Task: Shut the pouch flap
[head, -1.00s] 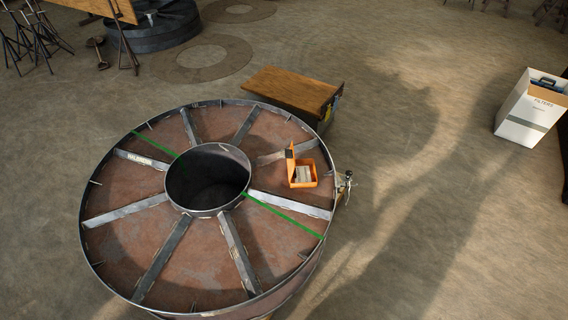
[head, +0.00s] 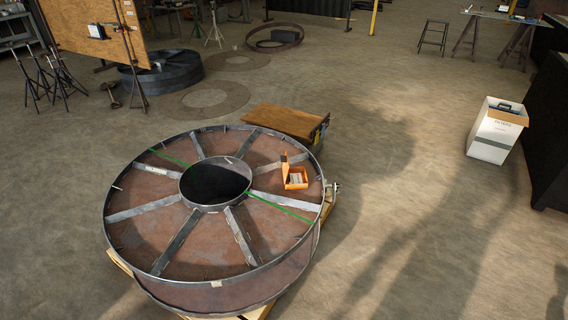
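A small orange pouch (head: 296,184) lies on the top face of the large steel reel (head: 146,239), right of the hub and next to a spoke. Its flap (head: 284,164) stands upright at the pouch's left side, so the pouch is open. Light grey contents (head: 295,178) show inside it. Neither of my grippers is in the head view.
The reel rests on a wooden pallet (head: 262,310). A wood-topped box (head: 285,119) stands just behind it. A white carton (head: 496,130) stands at the right, near a dark cabinet (head: 552,140). Floor between reel and carton is clear.

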